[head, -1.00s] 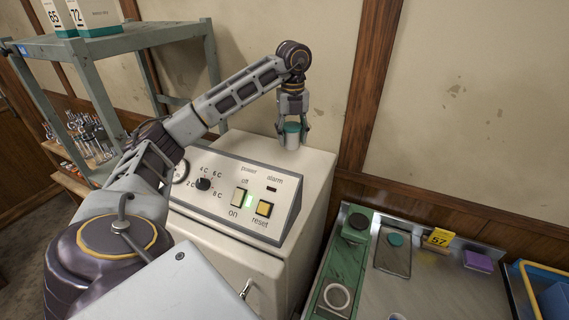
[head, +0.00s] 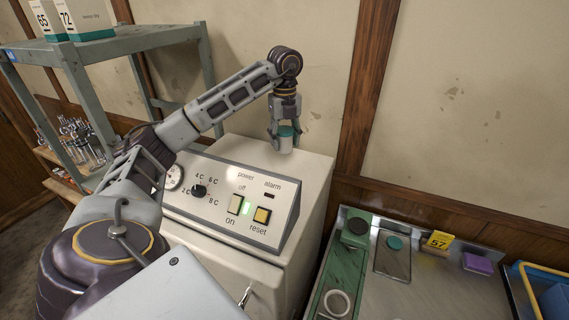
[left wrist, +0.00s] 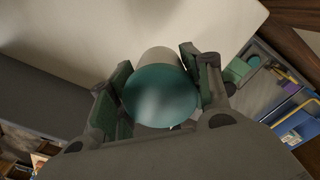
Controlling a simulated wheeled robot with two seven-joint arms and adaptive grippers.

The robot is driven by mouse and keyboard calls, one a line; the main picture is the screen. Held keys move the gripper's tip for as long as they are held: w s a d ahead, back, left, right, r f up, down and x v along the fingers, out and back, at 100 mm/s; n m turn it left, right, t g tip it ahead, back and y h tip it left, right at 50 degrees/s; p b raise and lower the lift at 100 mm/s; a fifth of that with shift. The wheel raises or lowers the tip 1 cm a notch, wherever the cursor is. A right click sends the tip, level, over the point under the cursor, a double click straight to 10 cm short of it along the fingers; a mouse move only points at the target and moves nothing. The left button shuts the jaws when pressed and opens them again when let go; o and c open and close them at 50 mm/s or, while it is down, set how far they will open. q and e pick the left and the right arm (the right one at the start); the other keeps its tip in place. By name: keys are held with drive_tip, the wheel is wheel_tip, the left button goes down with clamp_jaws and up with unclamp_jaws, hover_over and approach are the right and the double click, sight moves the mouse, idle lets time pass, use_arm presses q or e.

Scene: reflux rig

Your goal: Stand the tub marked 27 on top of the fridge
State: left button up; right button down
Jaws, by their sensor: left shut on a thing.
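The tub (head: 286,139) is a small whitish cylinder with a teal lid. My left gripper (head: 286,130) is shut on it and holds it upright over the back part of the fridge top (head: 313,165). I cannot tell whether its base touches the top. In the left wrist view the teal lid (left wrist: 160,95) sits between the two green-padded fingers, with the pale fridge top (left wrist: 100,30) beyond it. No number can be read on the tub. The fridge is a cream box with a sloped control panel (head: 225,200) at its front. My right gripper is not in view.
A grey-green shelf rack (head: 110,45) with cartons marked 65 and 72 stands left of the fridge. Glassware (head: 85,145) sits lower behind it.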

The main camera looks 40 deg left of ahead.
sight(285, 152)
use_arm(q)
wheel_tip(285, 152, down, 4)
drive_tip(key=shift+r, duration=0.1)
drive_tip(key=shift+f+p, duration=0.35)
drive_tip(key=shift+f, duration=0.1)
drive_tip(key=shift+f, duration=0.15)
drive_tip(key=shift+f+p, duration=0.3)
drive_tip(key=shift+f, duration=1.45)
drive_tip(key=shift+f, duration=0.2)
